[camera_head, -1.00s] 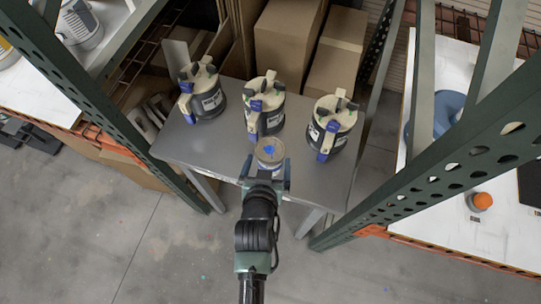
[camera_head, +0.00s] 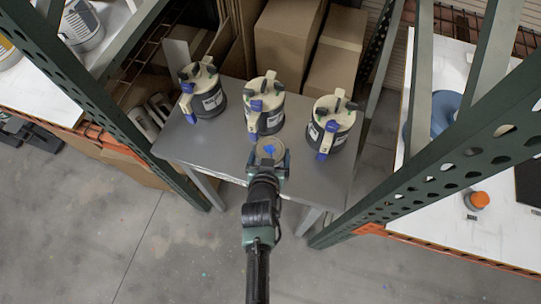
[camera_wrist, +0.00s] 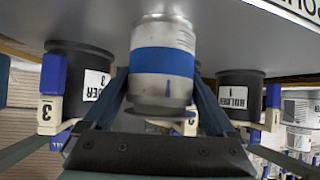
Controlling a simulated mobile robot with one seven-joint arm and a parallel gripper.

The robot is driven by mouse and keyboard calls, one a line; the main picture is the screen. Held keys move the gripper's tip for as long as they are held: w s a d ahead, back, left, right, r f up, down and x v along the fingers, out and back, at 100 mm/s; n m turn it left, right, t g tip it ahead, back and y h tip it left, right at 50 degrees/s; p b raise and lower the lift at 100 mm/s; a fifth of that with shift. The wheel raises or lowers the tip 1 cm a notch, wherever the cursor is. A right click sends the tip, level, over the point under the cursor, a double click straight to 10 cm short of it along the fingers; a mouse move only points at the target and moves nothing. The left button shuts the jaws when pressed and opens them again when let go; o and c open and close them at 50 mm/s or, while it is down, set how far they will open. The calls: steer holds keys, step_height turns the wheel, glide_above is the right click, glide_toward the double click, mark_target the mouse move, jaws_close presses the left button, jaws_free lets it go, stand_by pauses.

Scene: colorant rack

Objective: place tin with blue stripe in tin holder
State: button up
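The tin with the blue stripe (camera_wrist: 165,62) is silver with a broad blue band and sits between the fingers of my gripper (camera_head: 268,163). In the head view its round lid with a blue mark (camera_head: 269,148) shows at the table's front edge, just in front of the middle holder. My gripper is shut on the tin. Three dark, cream-topped tin holders with blue clips stand in a row on the grey table: left (camera_head: 210,102), middle (camera_head: 268,118) and right (camera_head: 338,138). In the wrist view, which is upside down, two dark holder bodies show behind the tin.
The grey table (camera_head: 200,148) has bare room in front of and between the holders. Green rack posts (camera_head: 155,150) flank it on the left and right (camera_head: 430,165). Cardboard boxes (camera_head: 290,40) stand behind. White shelves (camera_head: 45,85) lie at both sides.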

steer(key=c, duration=0.9)
steer(key=shift+c, duration=1.4)
steer(key=shift+r, duration=0.3)
